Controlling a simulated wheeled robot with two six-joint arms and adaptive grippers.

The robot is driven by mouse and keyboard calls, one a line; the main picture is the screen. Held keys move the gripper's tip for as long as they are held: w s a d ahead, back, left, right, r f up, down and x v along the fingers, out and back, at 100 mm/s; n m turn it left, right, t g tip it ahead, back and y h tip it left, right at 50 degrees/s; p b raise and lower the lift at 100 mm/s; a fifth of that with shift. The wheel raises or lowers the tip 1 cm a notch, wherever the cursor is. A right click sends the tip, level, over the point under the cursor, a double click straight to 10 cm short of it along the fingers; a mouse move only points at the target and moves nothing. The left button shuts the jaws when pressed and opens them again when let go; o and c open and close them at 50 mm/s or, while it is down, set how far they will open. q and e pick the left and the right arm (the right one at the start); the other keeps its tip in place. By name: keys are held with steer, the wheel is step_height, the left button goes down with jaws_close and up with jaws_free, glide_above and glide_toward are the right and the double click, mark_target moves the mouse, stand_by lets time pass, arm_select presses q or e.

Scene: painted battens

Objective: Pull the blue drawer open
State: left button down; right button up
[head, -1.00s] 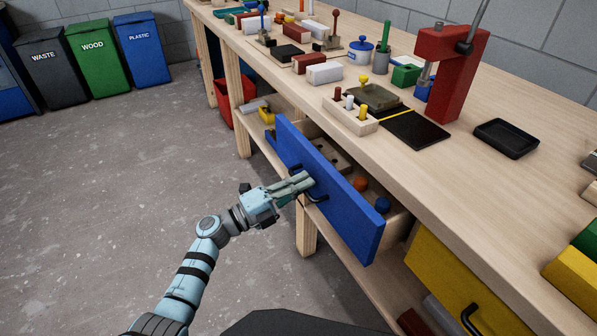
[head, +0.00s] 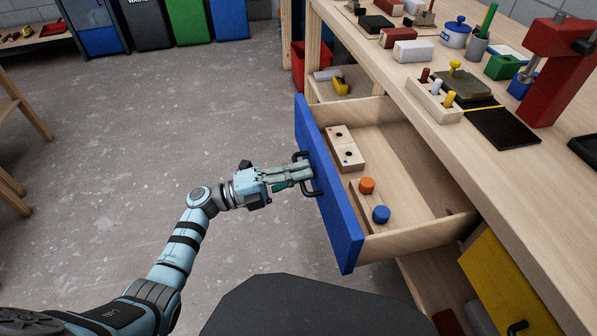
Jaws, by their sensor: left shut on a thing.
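The blue drawer (head: 334,205) stands well out from the workbench, its wooden inside in view. My left gripper (head: 306,174) is shut on the black handle (head: 311,191) at the middle of the blue front. Inside the drawer lie a light wooden block with dark holes (head: 345,148) and a wooden strip with an orange knob (head: 367,185) and a blue knob (head: 381,214). My right gripper is not in view.
The workbench top (head: 440,135) carries a peg block (head: 436,100), a black mat (head: 503,127) and a red press (head: 556,70). A yellow drawer front (head: 505,285) is below right. The floor (head: 110,160) left of the drawer is clear.

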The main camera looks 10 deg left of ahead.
arm_select(q)
steer(key=shift+s+f, duration=0.15)
steer(key=shift+f, duration=0.05)
steer(key=c, duration=1.7)
jaws_free()
steer(key=shift+r, duration=0.15)
steer(key=v, duration=1.2)
